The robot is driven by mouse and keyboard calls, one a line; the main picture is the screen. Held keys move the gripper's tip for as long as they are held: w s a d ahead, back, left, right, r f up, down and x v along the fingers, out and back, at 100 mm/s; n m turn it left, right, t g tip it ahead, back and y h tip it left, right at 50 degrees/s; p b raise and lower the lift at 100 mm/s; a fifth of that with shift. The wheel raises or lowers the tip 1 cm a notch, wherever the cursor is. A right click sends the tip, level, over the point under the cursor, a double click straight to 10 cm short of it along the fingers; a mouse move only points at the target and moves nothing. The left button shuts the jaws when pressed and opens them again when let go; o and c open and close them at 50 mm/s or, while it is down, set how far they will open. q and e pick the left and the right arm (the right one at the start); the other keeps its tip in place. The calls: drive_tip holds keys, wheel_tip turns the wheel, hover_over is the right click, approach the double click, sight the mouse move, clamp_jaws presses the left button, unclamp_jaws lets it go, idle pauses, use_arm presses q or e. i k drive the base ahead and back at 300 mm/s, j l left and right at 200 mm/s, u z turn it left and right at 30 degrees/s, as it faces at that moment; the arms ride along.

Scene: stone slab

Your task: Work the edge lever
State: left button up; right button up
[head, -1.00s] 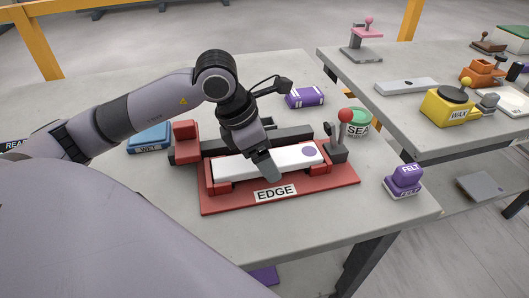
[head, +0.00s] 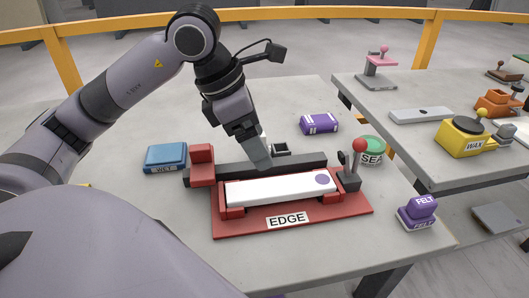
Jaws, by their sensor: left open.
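The edge station (head: 340,218) is a red base plate labelled EDGE on the near table. A white bar with a purple dot (head: 270,190) lies in its red holder. A lever with a red ball knob (head: 359,145) stands upright at the station's right end. A dark rail (head: 305,161) runs behind the bar, with a red block (head: 202,166) at its left end. My left gripper (head: 262,160) is open and empty, pointing down above the rail and behind the bar, left of the lever. Its fingertips partly overlap in this view. My right gripper is out of view.
A blue WET block (head: 166,157) lies left of the station. A purple block (head: 319,123) lies behind it. A green-topped SEA tin (head: 371,148) and a purple FELT block (head: 418,211) are to the right. A second table (head: 400,95) holds a yellow WAX pot (head: 463,135) and other items.

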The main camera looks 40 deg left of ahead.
sight(359, 144)
drive_tip(key=k, duration=1)
